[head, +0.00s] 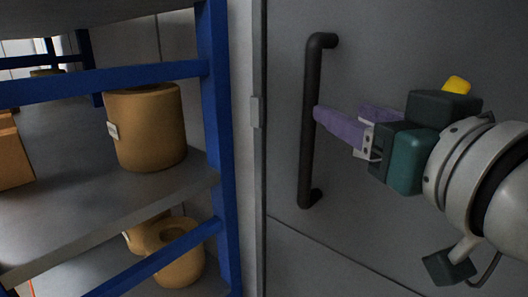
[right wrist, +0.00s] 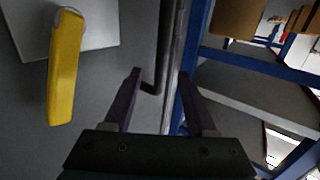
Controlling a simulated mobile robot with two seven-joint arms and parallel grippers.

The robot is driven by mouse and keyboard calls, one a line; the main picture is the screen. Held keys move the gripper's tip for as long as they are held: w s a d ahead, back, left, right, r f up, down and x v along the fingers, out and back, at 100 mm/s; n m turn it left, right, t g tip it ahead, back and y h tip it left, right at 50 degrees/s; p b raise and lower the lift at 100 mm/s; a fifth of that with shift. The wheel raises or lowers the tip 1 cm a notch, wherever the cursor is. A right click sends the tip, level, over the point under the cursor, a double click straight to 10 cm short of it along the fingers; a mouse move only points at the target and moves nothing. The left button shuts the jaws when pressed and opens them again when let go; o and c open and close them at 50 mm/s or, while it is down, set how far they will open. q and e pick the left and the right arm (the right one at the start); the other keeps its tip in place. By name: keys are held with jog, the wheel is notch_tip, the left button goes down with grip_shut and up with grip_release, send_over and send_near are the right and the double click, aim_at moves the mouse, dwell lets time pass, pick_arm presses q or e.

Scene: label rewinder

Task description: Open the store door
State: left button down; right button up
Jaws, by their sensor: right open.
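The store door (head: 420,45) is a flat grey panel that looks shut against its frame. It carries a black upright bar handle (head: 309,120) near its left edge. The handle also shows in the right wrist view (right wrist: 164,60), in the gap between the two fingertips. My right gripper (head: 338,111) has purple fingers, spread and empty, pointing left at the handle. One fingertip overlaps the bar in the head view; I cannot tell whether it touches. In the right wrist view the fingers (right wrist: 161,73) stand apart. My left gripper is not in view.
A blue-framed shelf (head: 218,130) with brown label rolls (head: 147,125) stands left of the door, close to its frame (head: 258,170). A yellow lever (right wrist: 65,65) on a grey plate is on the door side in the right wrist view.

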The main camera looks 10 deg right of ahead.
aim_at(314, 103)
jog(key=w, duration=0.6)
jog(key=w+a, duration=0.1)
jog(key=w, duration=0.3)
jog(key=shift+f, duration=0.35)
grip_shut()
dwell(1.1)
